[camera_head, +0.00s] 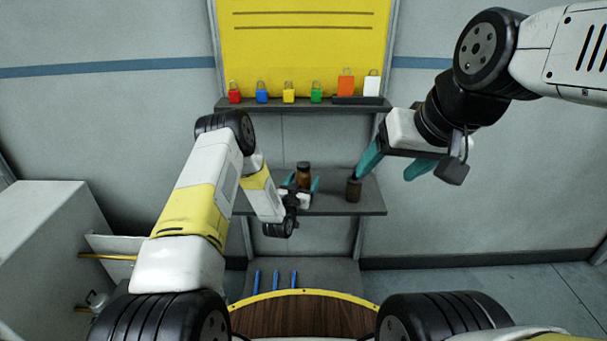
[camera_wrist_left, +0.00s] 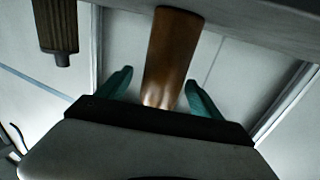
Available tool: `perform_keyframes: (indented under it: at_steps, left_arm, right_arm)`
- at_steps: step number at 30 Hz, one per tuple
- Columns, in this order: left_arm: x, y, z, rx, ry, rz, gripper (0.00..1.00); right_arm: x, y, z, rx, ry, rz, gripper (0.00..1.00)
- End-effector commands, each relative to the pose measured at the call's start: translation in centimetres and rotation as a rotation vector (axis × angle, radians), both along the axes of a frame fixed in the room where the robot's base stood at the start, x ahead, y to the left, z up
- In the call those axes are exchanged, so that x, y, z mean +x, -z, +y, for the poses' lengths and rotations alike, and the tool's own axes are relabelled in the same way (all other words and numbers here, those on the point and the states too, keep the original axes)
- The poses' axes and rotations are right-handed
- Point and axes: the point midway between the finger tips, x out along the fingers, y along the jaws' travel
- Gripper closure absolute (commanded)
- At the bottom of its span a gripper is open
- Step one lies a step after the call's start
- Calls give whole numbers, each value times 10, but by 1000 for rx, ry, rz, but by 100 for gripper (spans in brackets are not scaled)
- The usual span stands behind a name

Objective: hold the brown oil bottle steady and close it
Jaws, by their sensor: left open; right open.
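The brown oil bottle (camera_head: 303,178) stands upright on the lower grey shelf, with a dark top at its upper end. I cannot tell whether that top is a fitted cap. My left gripper (camera_head: 303,184) is open with its teal fingers on either side of the bottle. In the left wrist view, the brown bottle (camera_wrist_left: 172,55) is between the spread fingers of the left gripper (camera_wrist_left: 157,80), with gaps visible on both sides. My right gripper (camera_head: 384,175) is open and empty, above and to the right of the bottle.
A dark ribbed cylinder (camera_head: 353,190) stands on the lower shelf (camera_head: 330,206) near the right gripper's left finger; it also shows in the left wrist view (camera_wrist_left: 57,25). Coloured padlocks line the upper shelf (camera_head: 290,105). Several blue items (camera_head: 276,280) are below.

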Motion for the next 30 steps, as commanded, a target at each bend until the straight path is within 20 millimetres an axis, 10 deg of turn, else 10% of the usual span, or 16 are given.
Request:
perform_keyframes:
  at_steps: [19,30]
  left_arm:
    - [37,-1,-9,0,0,0,24]
    - [37,-1,-9,0,0,0,95]
  right_arm:
    - [0,0,0,0,0,0,29]
    - [0,0,0,0,0,0,29]
